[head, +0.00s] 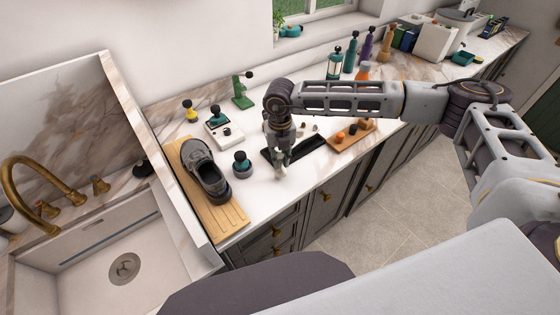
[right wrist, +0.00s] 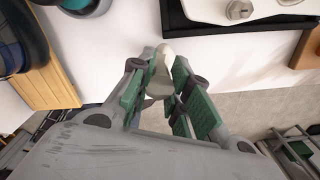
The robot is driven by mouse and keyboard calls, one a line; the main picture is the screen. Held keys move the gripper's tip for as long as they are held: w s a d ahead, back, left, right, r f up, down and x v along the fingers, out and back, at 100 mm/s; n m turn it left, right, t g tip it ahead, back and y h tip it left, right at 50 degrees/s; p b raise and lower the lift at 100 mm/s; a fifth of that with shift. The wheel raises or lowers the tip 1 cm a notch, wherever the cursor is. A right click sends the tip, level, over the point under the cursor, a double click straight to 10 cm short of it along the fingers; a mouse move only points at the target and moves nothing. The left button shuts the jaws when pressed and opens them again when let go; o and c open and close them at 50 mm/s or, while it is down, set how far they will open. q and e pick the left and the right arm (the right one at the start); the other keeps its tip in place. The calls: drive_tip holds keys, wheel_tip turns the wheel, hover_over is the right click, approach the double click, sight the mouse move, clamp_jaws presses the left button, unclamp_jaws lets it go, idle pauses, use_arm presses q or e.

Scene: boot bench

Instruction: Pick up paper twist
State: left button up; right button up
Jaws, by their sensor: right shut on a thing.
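My right gripper (head: 281,168) is over the counter near its front edge, beside the dark tray. In the right wrist view its green-padded fingers (right wrist: 163,90) are closed around a small pale, whitish piece, the paper twist (right wrist: 162,72). The twist has a rounded pale top and a greyer, narrower body between the pads. In the head view it is largely hidden by the fingers. I cannot tell whether it touches the counter. My left gripper is not in view.
A dark shoe (head: 205,170) sits on a wooden board (head: 225,218) left of the gripper. A dark round pot (head: 242,165) stands between them. A black tray (head: 310,147) and a wooden tray (head: 343,142) lie to the right. The sink (head: 120,260) is at the left.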

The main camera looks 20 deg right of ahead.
wheel_tip(320, 180, up, 8)
drive_tip(key=shift+f+b, duration=0.2)
drive_tip(key=shift+b, duration=0.7)
drive_tip(key=shift+r, duration=0.7)
drive_tip(key=shift+r, duration=0.2)
